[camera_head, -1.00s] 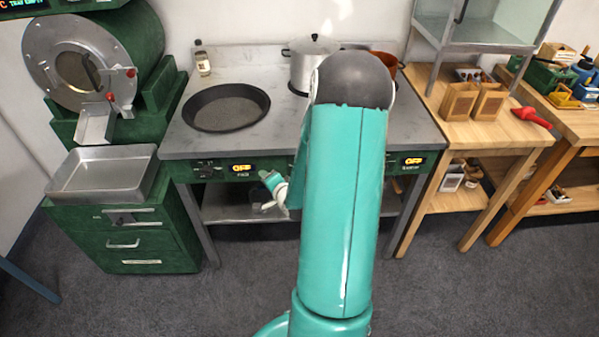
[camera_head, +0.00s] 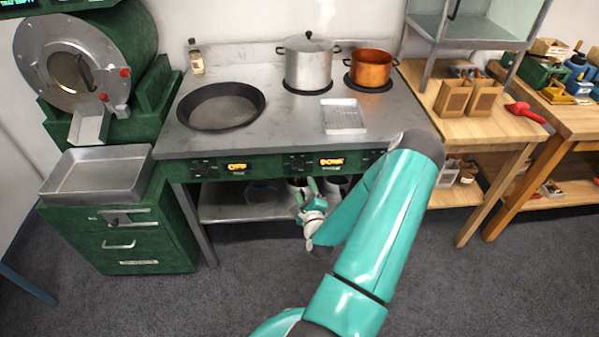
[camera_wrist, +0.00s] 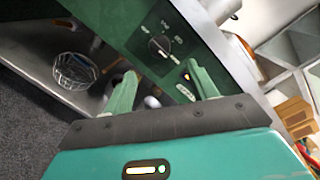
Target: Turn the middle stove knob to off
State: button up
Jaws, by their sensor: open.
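The stove (camera_head: 285,140) has a green front panel with dark knobs and lit displays. The middle knob (camera_head: 297,163) is left of a display reading "DONE" (camera_head: 331,161). My gripper (camera_head: 305,189) is open and empty, just below and in front of this knob, apart from it. In the wrist view a round dark knob (camera_wrist: 158,45) with printed marks shows beyond the gap between my open fingers (camera_wrist: 162,72). An orange-lit display (camera_wrist: 187,76) is beside it.
The stove top holds a black pan (camera_head: 222,106), a steel pot (camera_head: 308,65), a copper pot (camera_head: 370,68) and a small metal tray (camera_head: 344,117). A lower shelf (camera_head: 235,205) is under the panel. A metal tray (camera_head: 97,174) sits on the green cabinet at left.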

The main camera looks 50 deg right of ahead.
aim_at(299, 170)
jog(key=x, duration=0.9)
jog(key=shift+d, duration=0.1)
jog(key=c, duration=1)
